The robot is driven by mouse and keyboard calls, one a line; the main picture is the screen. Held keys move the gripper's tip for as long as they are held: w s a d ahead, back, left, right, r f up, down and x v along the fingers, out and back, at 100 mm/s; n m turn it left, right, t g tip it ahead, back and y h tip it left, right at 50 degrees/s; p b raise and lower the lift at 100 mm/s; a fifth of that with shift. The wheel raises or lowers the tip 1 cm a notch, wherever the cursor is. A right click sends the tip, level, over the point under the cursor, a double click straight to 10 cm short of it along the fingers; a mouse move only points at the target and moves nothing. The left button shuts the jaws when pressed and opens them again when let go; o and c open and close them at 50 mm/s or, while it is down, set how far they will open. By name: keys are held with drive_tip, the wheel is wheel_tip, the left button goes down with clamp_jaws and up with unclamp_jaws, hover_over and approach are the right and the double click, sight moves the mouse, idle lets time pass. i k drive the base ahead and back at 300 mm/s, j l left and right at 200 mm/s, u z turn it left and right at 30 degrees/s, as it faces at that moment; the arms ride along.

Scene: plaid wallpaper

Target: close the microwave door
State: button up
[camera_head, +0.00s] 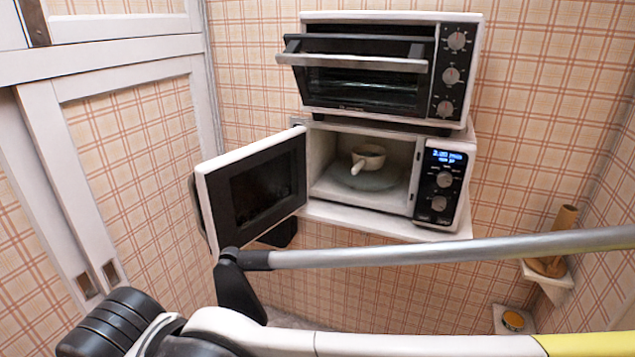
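The microwave (468,160) has a white body and a dark control panel with a lit blue display and two knobs. It stands on a white shelf, under a toaster oven. Its door (203,185) is hinged on the left side of the cavity and stands wide open, swung out to the left. The door has a white frame and a dark window. A small white pot or cup with a handle (367,157) sits on the glass turntable inside. My gripper's fingers cannot be made out; my arm links cross the lower part of the view, below the door.
A toaster oven (437,75) with a bar handle and several knobs sits on top of the microwave. A white panelled cabinet (130,52) stands at the left. A brown cylinder (565,218) on a small shelf (560,284) is at the right. A dark object (281,233) shows below the door.

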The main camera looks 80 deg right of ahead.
sight(265, 196)
drive_tip(key=z, duration=2.95)
drive_tip(key=k+u, duration=0.15)
drive_tip(key=u, duration=0.3)
